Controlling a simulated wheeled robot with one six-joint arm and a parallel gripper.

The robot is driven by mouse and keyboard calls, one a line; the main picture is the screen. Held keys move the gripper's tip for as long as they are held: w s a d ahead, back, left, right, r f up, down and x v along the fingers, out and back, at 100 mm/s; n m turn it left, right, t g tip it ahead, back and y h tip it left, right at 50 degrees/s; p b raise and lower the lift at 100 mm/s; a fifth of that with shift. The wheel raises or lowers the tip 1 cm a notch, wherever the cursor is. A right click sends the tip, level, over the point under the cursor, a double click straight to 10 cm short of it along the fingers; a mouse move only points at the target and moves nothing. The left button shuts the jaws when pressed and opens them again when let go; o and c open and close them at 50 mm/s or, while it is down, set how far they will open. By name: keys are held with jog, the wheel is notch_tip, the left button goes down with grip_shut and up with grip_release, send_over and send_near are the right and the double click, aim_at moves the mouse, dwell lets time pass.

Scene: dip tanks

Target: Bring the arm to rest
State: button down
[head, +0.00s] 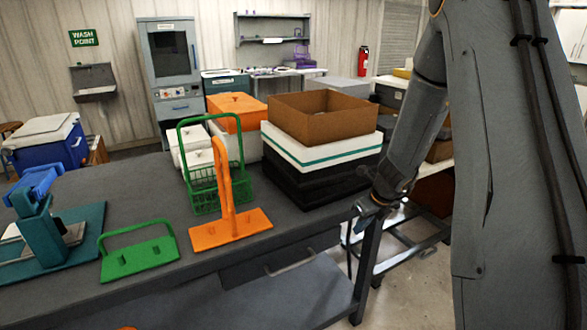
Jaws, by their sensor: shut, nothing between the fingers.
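My arm comes down on the right side of the head view, beside a large grey column of my own body. My gripper (368,208) hangs low at the right front corner of the dark workbench (235,258), close to its edge. Its fingers are small and partly blurred in this view; they look shut, with nothing held. I cannot tell whether it touches the bench edge.
On the bench stand an orange stand (231,233), a green wire basket (203,187), a green handled plate (139,257), a teal press (46,232) and stacked trays under a brown box (318,118). Free floor (410,290) lies right of the bench.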

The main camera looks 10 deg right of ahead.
jog(key=s+a+r+n+g, duration=0.1)
jog(key=s+a+r+n, duration=0.2)
jog(key=s+n, duration=0.4)
jog(key=s+a+r+n+g+h, duration=0.1)
jog(key=s+a+r+n, duration=0.3)
jog(key=n, duration=1)
jog(key=s+a+r+n, duration=0.4)
jog(key=s+a+n, duration=0.3)
jog(key=s+n, duration=0.4)
jog(key=shift+s+r+g, duration=0.2)
jog(key=shift+s+g, duration=0.2)
jog(key=shift+s, duration=0.15)
